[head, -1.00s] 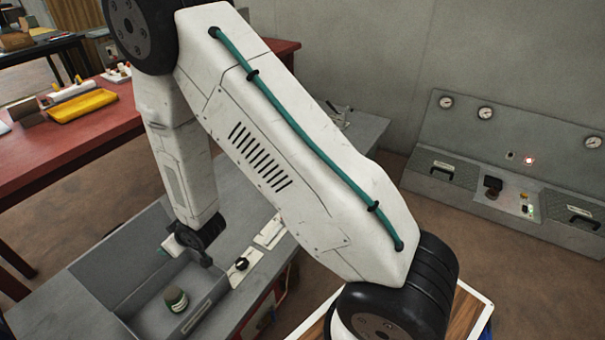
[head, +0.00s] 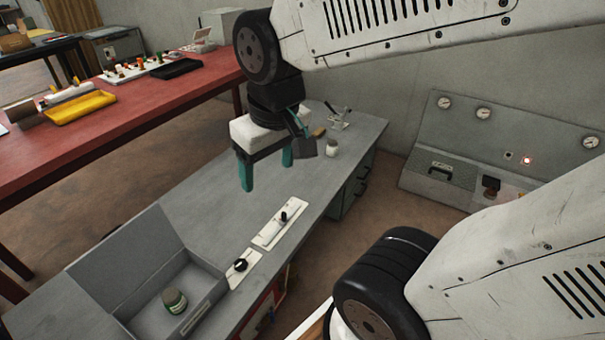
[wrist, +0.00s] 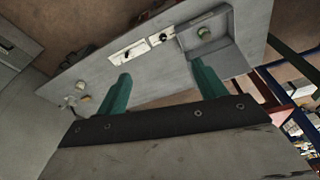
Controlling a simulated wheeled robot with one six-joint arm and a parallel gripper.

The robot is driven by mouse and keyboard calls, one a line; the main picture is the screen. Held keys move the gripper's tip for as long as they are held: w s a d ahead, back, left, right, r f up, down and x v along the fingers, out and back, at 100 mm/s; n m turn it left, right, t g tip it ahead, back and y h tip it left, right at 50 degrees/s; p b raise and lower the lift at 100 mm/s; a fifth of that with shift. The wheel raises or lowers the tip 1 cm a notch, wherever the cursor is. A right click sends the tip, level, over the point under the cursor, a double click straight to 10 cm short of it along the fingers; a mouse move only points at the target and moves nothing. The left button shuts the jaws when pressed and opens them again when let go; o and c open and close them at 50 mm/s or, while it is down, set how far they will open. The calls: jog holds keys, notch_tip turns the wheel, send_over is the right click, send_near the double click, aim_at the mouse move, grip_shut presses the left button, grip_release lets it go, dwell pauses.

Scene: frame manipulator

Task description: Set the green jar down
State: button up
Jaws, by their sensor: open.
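The green jar (head: 174,300) stands upright in the open grey box (head: 206,272) at the near left end of the grey bench. It has a pale lid or band, and it also shows small in the wrist view (wrist: 204,33). My gripper (head: 267,176) is open and empty, with its two teal fingers pointing down above the bench, well away from the jar. The fingers also show in the wrist view (wrist: 162,85), apart with nothing between them.
A small white-lidded jar (head: 332,149) and a metal fixture (head: 338,117) stand at the bench's far end. A slider panel (head: 280,222) and a knob panel (head: 241,267) lie along its right edge. A red table (head: 120,115) is at the left.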

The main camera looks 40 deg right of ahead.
jog(key=s+r+g, duration=0.1)
jog(key=s+r, duration=0.1)
jog(key=s, duration=0.5)
jog(key=shift+s+d, duration=0.3)
jog(key=shift+w, duration=0.1)
dwell(0.6)
